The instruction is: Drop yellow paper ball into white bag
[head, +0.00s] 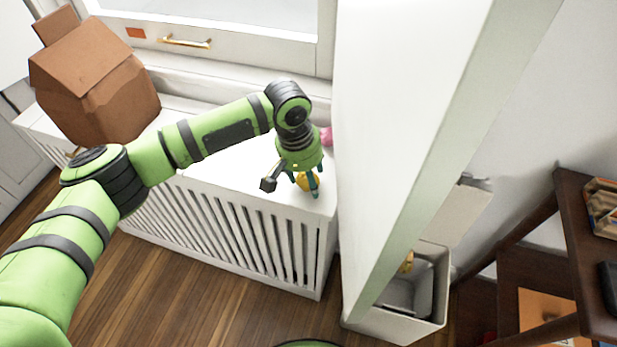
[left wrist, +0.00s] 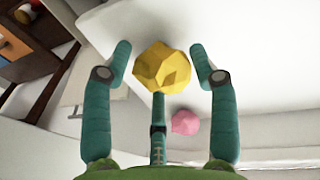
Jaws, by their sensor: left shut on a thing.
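My left gripper (head: 311,192) is shut on the yellow paper ball (head: 302,181), just above the right end of the white slatted cabinet top. In the left wrist view the yellow ball (left wrist: 162,68) sits between the teal fingers of the gripper (left wrist: 161,62). A white, open-topped, box-shaped container (head: 440,300), which seems to be the white bag, stands on the floor at the right, beyond a white wall edge. Something yellow (head: 407,263) shows inside it, partly hidden by the wall edge. My right gripper is not in view.
A pink ball (head: 326,136) lies on the cabinet top (head: 235,170) behind the gripper; it also shows in the left wrist view (left wrist: 185,122). A tall white wall (head: 400,120) stands between cabinet and container. A cardboard box (head: 95,80) is at left, a dark shelf (head: 580,240) at right.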

